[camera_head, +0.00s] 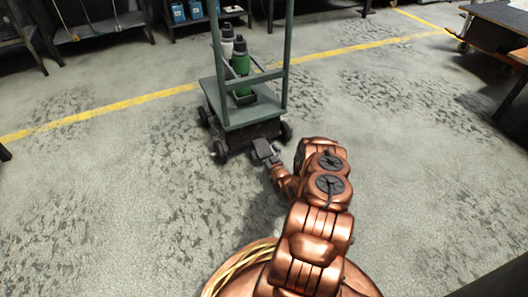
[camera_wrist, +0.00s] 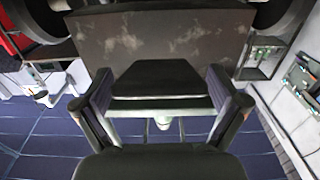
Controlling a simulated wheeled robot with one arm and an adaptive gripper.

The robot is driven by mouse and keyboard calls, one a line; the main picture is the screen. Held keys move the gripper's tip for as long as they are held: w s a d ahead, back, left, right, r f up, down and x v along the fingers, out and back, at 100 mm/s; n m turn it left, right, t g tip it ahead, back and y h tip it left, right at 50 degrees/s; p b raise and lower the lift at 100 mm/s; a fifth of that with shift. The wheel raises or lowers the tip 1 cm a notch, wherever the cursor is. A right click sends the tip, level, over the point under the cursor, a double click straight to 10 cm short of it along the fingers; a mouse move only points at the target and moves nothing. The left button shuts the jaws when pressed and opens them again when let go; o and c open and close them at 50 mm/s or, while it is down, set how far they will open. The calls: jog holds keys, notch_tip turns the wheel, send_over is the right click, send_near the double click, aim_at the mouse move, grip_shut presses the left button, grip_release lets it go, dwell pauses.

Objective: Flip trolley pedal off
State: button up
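The green trolley (camera_head: 245,108) stands upright on the floor, with its wheels on the ground. My gripper (camera_head: 264,150) is low at its near edge, by the right near wheel. In the wrist view, my gripper (camera_wrist: 162,100) has its two fingers spread wide. A black, flat pad with a pale lower edge, which looks like the pedal (camera_wrist: 158,78), shows between the fingertips. I cannot tell whether a finger touches it, or whether it is set on or off. In the head view the pedal is hidden behind my gripper.
A green bottle (camera_head: 242,75) and a white one (camera_head: 227,45) stand on the trolley. A yellow floor line (camera_head: 100,115) runs behind it. A workbench (camera_head: 500,25) is at the right, with shelving at the back. The floor at left and right is clear.

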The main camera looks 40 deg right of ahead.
aim_at(261, 143)
jog(key=c, duration=1.6)
jog(key=shift+o, duration=0.2)
notch_tip(261, 143, up, 3)
jog(key=g+p, duration=0.2)
jog(key=p, duration=0.3)
jog(key=shift+s+f+g+y, duration=0.1)
jog(key=shift+f+g+y, duration=0.05)
jog(key=shift+g+y, duration=0.2)
jog(key=g+p, duration=0.1)
jog(key=p, duration=0.1)
jog(key=r+g+y+p, duration=0.1)
jog(key=g+p, duration=0.1)
jog(key=shift+r, duration=0.25)
jog(key=shift+w+d+r+g+y+p, duration=0.1)
jog(key=shift+g+y+p, duration=0.1)
jog(key=shift+g+p, duration=0.25)
jog(key=shift+w+r+g+y+p, duration=0.1)
jog(key=shift+g+y+p, duration=0.05)
jog(key=shift+g+p, duration=0.25)
jog(key=o, duration=1.7)
